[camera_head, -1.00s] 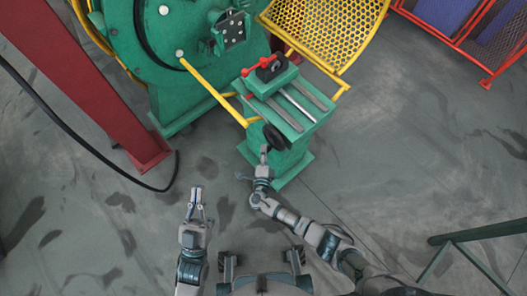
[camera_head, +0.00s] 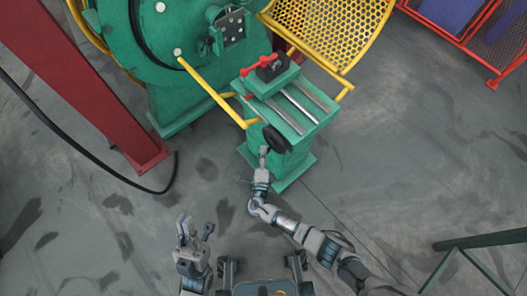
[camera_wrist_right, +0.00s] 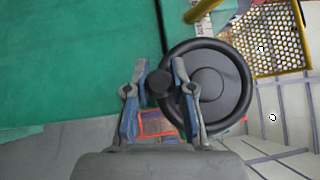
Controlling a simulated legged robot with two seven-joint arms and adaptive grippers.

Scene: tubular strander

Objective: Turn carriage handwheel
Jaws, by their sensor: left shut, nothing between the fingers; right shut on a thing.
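The carriage handwheel (camera_head: 277,138) is a black wheel on the front end of the green carriage (camera_head: 285,110). In the right wrist view the wheel (camera_wrist_right: 222,88) fills the middle right, with its round black handle knob (camera_wrist_right: 159,84) at its left rim. My right gripper (camera_head: 263,152) is at the wheel's near left side. In the wrist view its two fingers (camera_wrist_right: 159,90) are shut around the knob.
A yellow bar (camera_head: 212,92) runs just left of the carriage. A red clamp lever (camera_head: 258,68) sits on top. A red post (camera_head: 100,105) and a black cable (camera_head: 85,150) are at the left. A green frame (camera_head: 480,240) stands at lower right. Open floor lies between.

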